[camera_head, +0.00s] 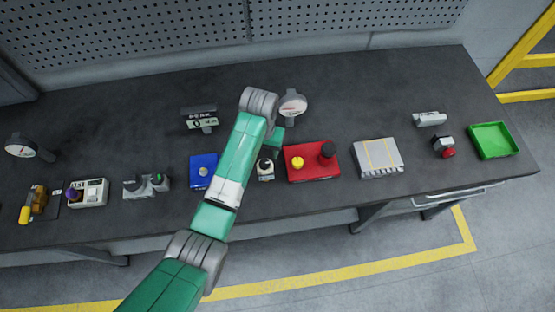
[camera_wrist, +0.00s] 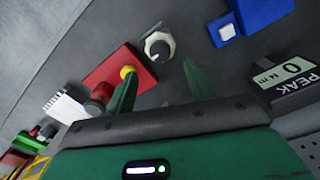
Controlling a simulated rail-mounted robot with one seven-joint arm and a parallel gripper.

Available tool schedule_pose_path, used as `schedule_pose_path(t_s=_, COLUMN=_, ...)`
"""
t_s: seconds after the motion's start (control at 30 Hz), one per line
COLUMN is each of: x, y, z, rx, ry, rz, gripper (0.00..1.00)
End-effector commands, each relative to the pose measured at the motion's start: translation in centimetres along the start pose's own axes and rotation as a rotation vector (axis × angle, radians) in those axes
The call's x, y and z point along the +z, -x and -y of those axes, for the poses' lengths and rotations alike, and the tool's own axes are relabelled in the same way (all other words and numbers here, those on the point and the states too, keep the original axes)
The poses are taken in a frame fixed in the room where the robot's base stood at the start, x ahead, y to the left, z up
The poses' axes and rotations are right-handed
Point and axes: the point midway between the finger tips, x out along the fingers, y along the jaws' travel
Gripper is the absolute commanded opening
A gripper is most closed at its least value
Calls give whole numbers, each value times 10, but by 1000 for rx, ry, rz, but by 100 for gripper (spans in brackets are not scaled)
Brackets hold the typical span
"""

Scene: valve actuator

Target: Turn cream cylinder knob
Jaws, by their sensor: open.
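A cream-bodied unit with a dark round knob (camera_head: 265,173) stands on the bench between the blue box and the red box, partly hidden by my arm. In the wrist view the cream body (camera_wrist: 159,45) shows whole, with its dark knob face. My gripper (camera_wrist: 158,67) is open and empty. Its two green fingers point toward the cream unit, which appears beyond the fingertips and between them, apart from both. In the head view my gripper (camera_head: 271,148) is mostly hidden behind my wrist, just behind the cream unit.
The red box (camera_head: 313,175) with yellow and dark knobs is close on the right. The blue box (camera_head: 202,185) with a pale button is on the left. A display (camera_head: 200,120) and a round gauge (camera_head: 292,104) stand behind. A grey ribbed box (camera_head: 379,157) lies farther right.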

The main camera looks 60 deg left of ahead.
Motion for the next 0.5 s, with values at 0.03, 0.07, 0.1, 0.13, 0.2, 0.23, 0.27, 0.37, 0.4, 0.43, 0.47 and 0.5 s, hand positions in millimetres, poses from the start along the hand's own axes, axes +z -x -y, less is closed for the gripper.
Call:
schedule_pose_path(t_s=0.03, x=1, y=-6, z=0, rx=0, ry=0, rz=3, gripper=55)
schedule_pose_path(t_s=0.07, x=1, y=-11, z=0, rx=0, ry=0, rz=3, gripper=55)
schedule_pose_path(t_s=0.1, x=1, y=-19, z=0, rx=0, ry=-1, rz=4, gripper=55)
schedule_pose_path(t_s=0.13, x=1, y=-25, z=0, rx=0, ry=0, rz=3, gripper=55)
schedule_pose_path(t_s=0.2, x=0, y=-40, z=0, rx=0, ry=0, rz=2, gripper=55)
schedule_pose_path(t_s=0.23, x=1, y=-45, z=0, rx=0, ry=0, rz=2, gripper=55)
schedule_pose_path(t_s=0.27, x=0, y=-50, z=0, rx=0, ry=0, rz=1, gripper=55)
schedule_pose_path(t_s=0.37, x=0, y=-64, z=-1, rx=0, ry=-1, rz=-1, gripper=55)
schedule_pose_path(t_s=0.4, x=0, y=-68, z=0, rx=0, ry=-1, rz=-2, gripper=55)
schedule_pose_path(t_s=0.43, x=0, y=-70, z=0, rx=0, ry=-1, rz=-2, gripper=55)
schedule_pose_path(t_s=0.47, x=0, y=-72, z=-1, rx=0, ry=-1, rz=-2, gripper=55)
schedule_pose_path(t_s=0.5, x=0, y=-73, z=-1, rx=0, ry=-1, rz=-3, gripper=55)
